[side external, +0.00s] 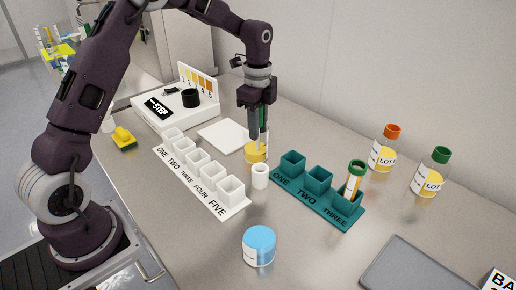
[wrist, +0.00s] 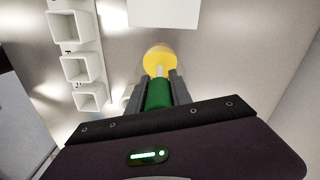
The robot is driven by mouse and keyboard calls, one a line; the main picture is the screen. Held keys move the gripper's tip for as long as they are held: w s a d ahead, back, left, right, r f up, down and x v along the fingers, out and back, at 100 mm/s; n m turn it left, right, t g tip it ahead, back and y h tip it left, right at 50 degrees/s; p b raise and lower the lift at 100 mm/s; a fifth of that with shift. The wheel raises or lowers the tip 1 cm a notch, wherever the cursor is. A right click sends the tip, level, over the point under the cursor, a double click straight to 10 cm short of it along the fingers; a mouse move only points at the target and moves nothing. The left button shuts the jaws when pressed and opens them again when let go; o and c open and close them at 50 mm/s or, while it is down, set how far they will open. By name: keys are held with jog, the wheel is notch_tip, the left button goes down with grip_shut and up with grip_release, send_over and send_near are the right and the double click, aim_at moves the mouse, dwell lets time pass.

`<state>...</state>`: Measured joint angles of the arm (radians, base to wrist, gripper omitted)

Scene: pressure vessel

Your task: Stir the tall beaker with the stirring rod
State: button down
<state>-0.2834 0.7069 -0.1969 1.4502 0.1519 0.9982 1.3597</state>
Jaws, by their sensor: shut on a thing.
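My gripper (side external: 259,128) points down over the tall beaker (side external: 256,153), a clear vessel with yellow liquid in its lower part. The gripper is shut on the green handle (wrist: 159,95) of the stirring rod, which shows between the two fingers (wrist: 160,80) in the wrist view. A pale piece of the rod (wrist: 160,70) reaches past the fingertips toward the yellow liquid of the beaker (wrist: 158,55). The rod's lower end appears to be within the beaker. How deep it sits is hard to tell.
A small white cup (side external: 260,178) stands just in front of the beaker. A white rack (side external: 204,180) is to the left and a teal rack (side external: 318,202) with a green-capped vial (side external: 354,181) to the right. A white pad (side external: 220,134) lies behind left. A blue-lidded jar (side external: 259,243) stands in front.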

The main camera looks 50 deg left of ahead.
jog(key=shift+d+r, duration=0.1)
jog(key=shift+d, duration=0.05)
notch_tip(320, 180, up, 14)
jog(key=shift+f, duration=0.15)
dwell(0.8)
